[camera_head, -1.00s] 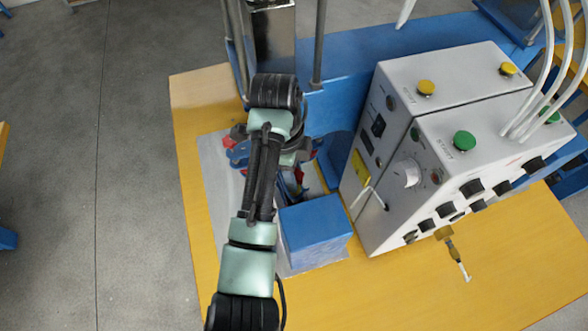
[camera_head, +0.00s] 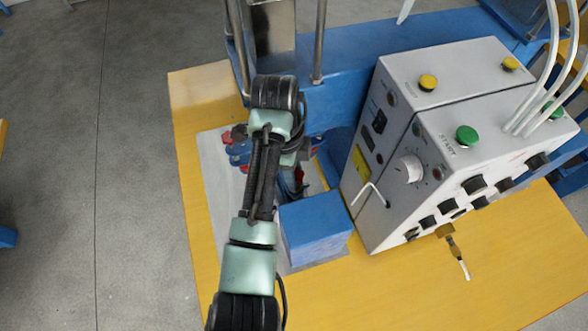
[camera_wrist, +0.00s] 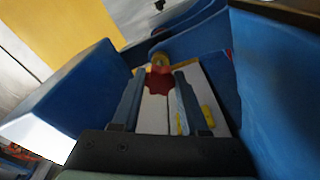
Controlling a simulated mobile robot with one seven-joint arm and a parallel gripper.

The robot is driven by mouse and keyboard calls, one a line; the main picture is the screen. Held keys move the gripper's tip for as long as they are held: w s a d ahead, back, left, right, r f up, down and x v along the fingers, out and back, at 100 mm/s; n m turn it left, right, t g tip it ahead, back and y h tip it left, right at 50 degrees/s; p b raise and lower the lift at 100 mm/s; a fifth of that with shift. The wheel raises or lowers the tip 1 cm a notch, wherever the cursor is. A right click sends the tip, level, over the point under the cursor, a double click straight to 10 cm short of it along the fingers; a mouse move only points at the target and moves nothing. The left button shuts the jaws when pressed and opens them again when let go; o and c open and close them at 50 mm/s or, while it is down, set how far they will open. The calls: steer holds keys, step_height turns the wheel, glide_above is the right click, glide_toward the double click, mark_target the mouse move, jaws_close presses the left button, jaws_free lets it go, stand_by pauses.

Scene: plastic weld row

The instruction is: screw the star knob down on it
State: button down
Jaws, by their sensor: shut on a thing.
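The red star knob (camera_wrist: 158,82) is between the two fingers of my gripper (camera_wrist: 160,76) in the wrist view, and the fingers are shut on it. A small orange-yellow part (camera_wrist: 160,60) shows just beyond the knob. I cannot tell whether they touch or how far down the knob sits. In the head view my arm covers most of this spot, and only a bit of red (camera_head: 299,174) shows beside the wrist.
A blue block (camera_head: 315,230) stands close on the right of my arm. Beyond it is the grey control box (camera_head: 440,150) with buttons and dials. Steel columns (camera_head: 319,40) rise behind. Blue walls (camera_wrist: 275,90) crowd the gripper in the wrist view.

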steer(key=shift+f, duration=0.8)
stand_by(2.1)
